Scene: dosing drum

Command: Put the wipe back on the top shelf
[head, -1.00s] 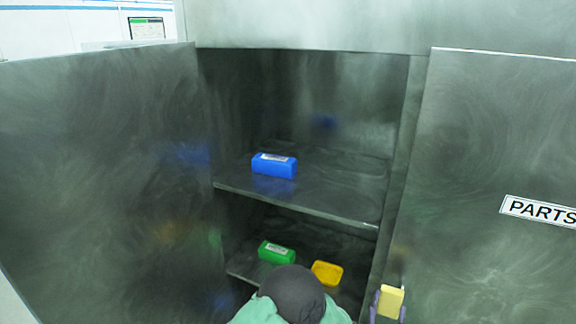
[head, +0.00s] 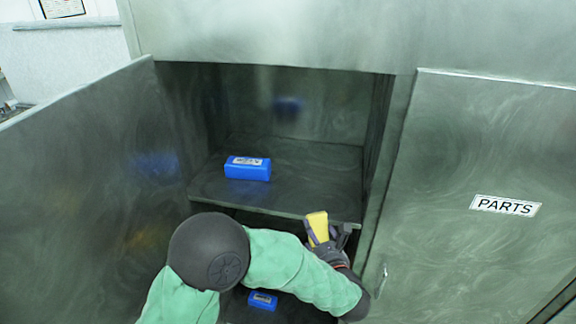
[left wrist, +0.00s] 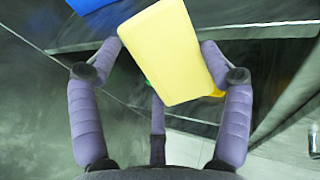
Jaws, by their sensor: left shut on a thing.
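The wipe is a pale yellow block (head: 317,222). My left gripper (head: 326,235) is shut on it and holds it tilted, at the front edge of the top shelf (head: 305,190), near its right end. A blue box (head: 248,169) with a white label sits on the top shelf, left of the wipe. My right gripper is not in view.
The left cabinet door (head: 90,190) and right door (head: 480,150), labelled PARTS, stand open on either side. Another blue box (head: 262,300) lies lower down. My left arm hides much of the lower space. The top shelf is bare right of its blue box.

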